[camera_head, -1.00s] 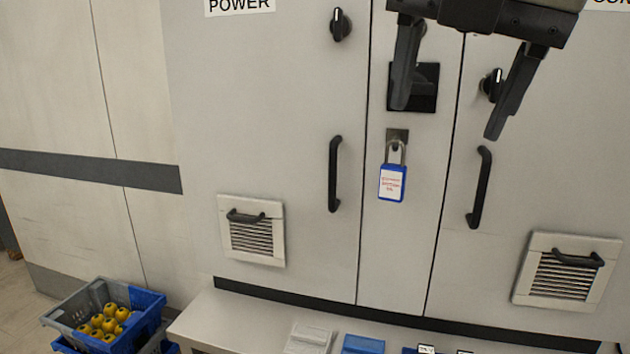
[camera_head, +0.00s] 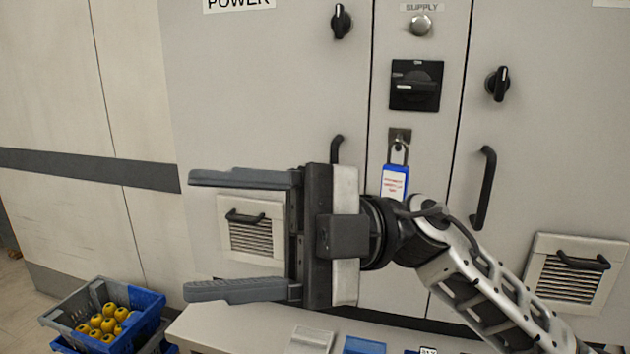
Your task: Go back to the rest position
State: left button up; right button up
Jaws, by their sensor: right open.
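My right gripper (camera_head: 190,235) is in the middle of the head view, its arm coming in from the lower right. Its two long grey fingers point left and stand wide apart, one above the other. It is open and nothing is between the fingers. It is in front of the grey cabinet (camera_head: 260,100) and hides part of the left door handle. My left gripper is not in view.
A blue padlock with a label (camera_head: 394,181) hangs on the cabinet below a black rotary switch (camera_head: 415,85). A crate (camera_head: 148,303) with yellow items stands at the lower left. A ledge (camera_head: 215,318) with small objects runs along the bottom.

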jog(key=w+d+f+m+t+h, duration=0.1)
jog(key=w+d+f+m+t, duration=0.3)
jog(key=m+t, duration=0.5)
jog(key=w+d+f+m+t+h, duration=0.1)
jog(key=w+d+f+m+t, duration=0.1)
jog(key=w+f+m+t, duration=0.55)
jog(key=w+d+f+m+t+h, duration=0.1)
jog(key=d+f+m+t, duration=0.3)
jog(key=m+t, duration=0.65)
jog(key=s+d+f+m+g+h, duration=0.1)
jog(key=s+d+f+m+h, duration=0.15)
jog(key=f+h, duration=0.45)
jog(key=s+d+f+m+h, duration=0.1)
jog(key=d+f+m+h, duration=0.25)
jog(key=f, duration=0.75)
jog(key=s+d+f+g+h, duration=0.1)
jog(key=s+d+f+g, duration=0.1)
jog(key=s+f, duration=0.4)
jog(key=s+d+f+g+h, duration=0.1)
jog(key=s+d+f+g, duration=0.1)
jog(key=s+f+g, duration=0.2)
notch_tip(320, 180, down, 3)
jog(key=shift+s+d+f+m, duration=0.1)
jog(key=shift+s+d+m, duration=0.25)
jog(key=shift+s, duration=0.55)
jog(key=shift+a, duration=0.1)
